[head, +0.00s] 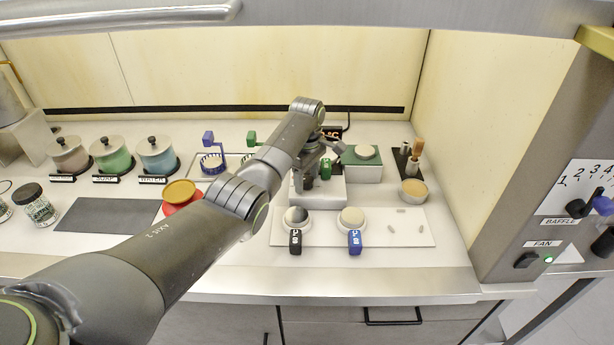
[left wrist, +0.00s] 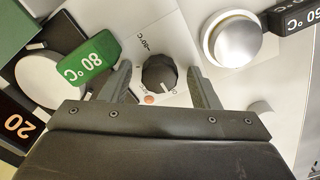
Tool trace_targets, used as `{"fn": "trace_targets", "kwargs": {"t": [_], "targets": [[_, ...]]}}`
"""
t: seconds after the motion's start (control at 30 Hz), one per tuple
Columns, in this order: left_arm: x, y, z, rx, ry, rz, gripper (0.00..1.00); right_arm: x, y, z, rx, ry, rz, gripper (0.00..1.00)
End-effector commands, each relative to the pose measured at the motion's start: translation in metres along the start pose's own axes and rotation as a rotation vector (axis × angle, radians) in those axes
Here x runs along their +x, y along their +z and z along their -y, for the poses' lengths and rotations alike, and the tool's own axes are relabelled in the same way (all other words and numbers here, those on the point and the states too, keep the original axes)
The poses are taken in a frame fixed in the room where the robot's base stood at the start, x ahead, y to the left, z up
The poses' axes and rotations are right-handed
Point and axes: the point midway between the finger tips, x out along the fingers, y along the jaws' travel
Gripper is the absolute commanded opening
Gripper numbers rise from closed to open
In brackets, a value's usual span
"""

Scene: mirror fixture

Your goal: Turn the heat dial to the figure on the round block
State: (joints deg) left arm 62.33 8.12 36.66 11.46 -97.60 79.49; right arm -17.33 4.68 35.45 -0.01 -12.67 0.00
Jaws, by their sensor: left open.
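The heat dial (left wrist: 158,73) is a black knob on a white sloping panel. A white mark on it sits near the printed 0, beside a red light (left wrist: 149,98). My left gripper (left wrist: 160,68) is open, with a finger on each side of the dial; contact cannot be told. In the head view, the gripper (head: 313,167) hides the dial above the white heater (head: 330,192).
Round blocks with a black tag (head: 295,240) and a blue tag (head: 354,240) stand in front on a white mat (head: 400,230). A green box (head: 362,170) and a cork-coloured dish (head: 413,191) are to the right.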

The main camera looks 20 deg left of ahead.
Motion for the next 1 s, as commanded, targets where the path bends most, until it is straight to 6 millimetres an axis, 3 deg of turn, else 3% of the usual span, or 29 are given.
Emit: {"fn": "trace_targets", "kwargs": {"t": [0.07, 0.4, 0.77, 1.0], "targets": [[0.000, 0.000, 0.000, 0.000, 0.000, 0.000, 0.56, 0.000, -0.002, 0.001, 0.000, -0.001, -0.003, 0.70], [-0.001, 0.000, 0.000, 0.000, 0.000, 0.000, 0.11, 0.000, -0.003, 0.003, 0.001, -0.004, -0.005, 0.70], [-0.003, 0.000, 0.000, 0.058, 0.000, 0.000, 0.11, -0.007, -0.004, 0.002, 0.001, -0.004, -0.006, 0.70], [-0.005, 0.000, 0.000, 0.217, 0.000, 0.000, 0.11, -0.021, -0.006, 0.001, 0.001, -0.003, -0.006, 0.70]]}}
